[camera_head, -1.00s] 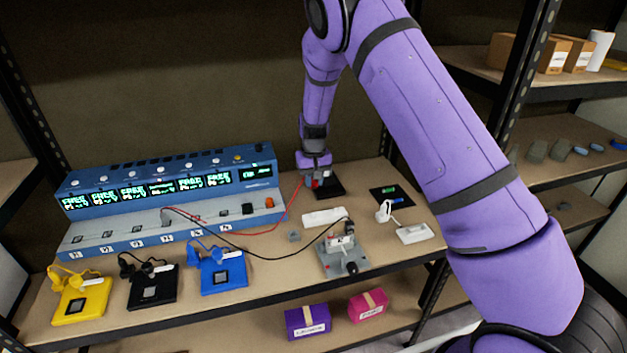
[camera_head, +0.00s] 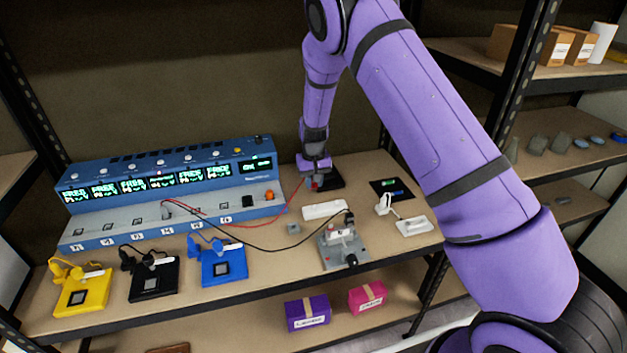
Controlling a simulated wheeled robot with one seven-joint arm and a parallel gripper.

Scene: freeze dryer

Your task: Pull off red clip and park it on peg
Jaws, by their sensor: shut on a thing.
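My gripper (camera_head: 315,182) points down at the back of the bench, shut on the red clip (camera_head: 314,184). Only a little red of the clip shows between the fingers. A red wire (camera_head: 275,222) runs from the clip left to the blue multi-display machine (camera_head: 165,190). A black base (camera_head: 330,178) sits right at and behind the gripper; it may carry the peg, but the arm hides most of it and I cannot make out a peg. A grey fixture (camera_head: 343,248) with a black wire (camera_head: 290,252) stands nearer the front.
Yellow (camera_head: 82,293), black (camera_head: 153,280) and blue (camera_head: 222,262) pads lie along the front left. A white block (camera_head: 325,210), a small grey cube (camera_head: 294,228), a black mat (camera_head: 392,190) and a white device (camera_head: 413,226) lie around the fixture. Purple (camera_head: 307,314) and pink (camera_head: 367,297) boxes sit below.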

